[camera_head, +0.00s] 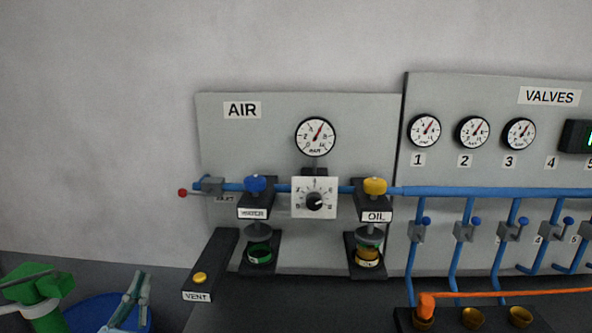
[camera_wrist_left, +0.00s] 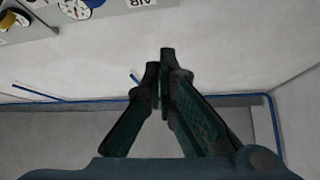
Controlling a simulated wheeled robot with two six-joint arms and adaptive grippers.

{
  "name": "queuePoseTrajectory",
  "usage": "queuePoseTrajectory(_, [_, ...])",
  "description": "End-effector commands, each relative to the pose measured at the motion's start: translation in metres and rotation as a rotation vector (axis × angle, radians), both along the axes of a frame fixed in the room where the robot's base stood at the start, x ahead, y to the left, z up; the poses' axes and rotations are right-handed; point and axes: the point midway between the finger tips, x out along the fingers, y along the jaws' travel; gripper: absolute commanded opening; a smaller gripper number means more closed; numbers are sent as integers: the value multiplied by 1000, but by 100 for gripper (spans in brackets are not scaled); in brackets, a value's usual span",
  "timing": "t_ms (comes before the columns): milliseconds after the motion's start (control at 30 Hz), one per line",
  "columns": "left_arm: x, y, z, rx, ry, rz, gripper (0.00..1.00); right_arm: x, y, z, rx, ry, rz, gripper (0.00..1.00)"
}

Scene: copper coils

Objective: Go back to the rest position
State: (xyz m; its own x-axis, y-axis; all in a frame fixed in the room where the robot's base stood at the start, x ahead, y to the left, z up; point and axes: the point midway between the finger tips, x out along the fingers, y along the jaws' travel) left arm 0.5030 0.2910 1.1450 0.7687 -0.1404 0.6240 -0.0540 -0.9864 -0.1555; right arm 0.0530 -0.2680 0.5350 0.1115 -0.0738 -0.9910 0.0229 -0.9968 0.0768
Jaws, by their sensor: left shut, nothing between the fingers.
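My left gripper (camera_head: 137,286) is at the lower left of the head view, in front of a blue round object (camera_head: 88,314). In the left wrist view its two dark fingers (camera_wrist_left: 160,62) meet close together at the tips, with nothing between them. It is left of the AIR panel and apart from it. My right gripper is not in either view.
The AIR panel (camera_head: 260,130) carries a gauge (camera_head: 315,136), a dial (camera_head: 314,202), and the WATER and OIL units. The VENT box (camera_head: 211,265) with a yellow button is nearest the left gripper. The VALVES panel (camera_head: 460,92) stands to the right. Bare wall lies left.

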Motion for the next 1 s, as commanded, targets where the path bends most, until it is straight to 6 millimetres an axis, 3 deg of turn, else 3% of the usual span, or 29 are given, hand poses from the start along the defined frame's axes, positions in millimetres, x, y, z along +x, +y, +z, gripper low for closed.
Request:
queuePoseTrajectory(367, [3, -14, -66, -5, 335, 50, 0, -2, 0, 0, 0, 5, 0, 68])
queuePoseTrajectory(567, [-19, -26, -135, 2, 671, 99, 0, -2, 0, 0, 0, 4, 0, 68])
queuePoseTrajectory(667, [-46, -31, -175, 11, 877, 127, 0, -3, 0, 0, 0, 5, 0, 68])
queuePoseTrajectory(800, [-96, -37, -223, 27, 1158, 164, 0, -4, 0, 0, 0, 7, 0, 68])
queuePoseTrajectory(1000, [-184, -43, -268, 51, 1520, 204, 0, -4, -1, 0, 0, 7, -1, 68])
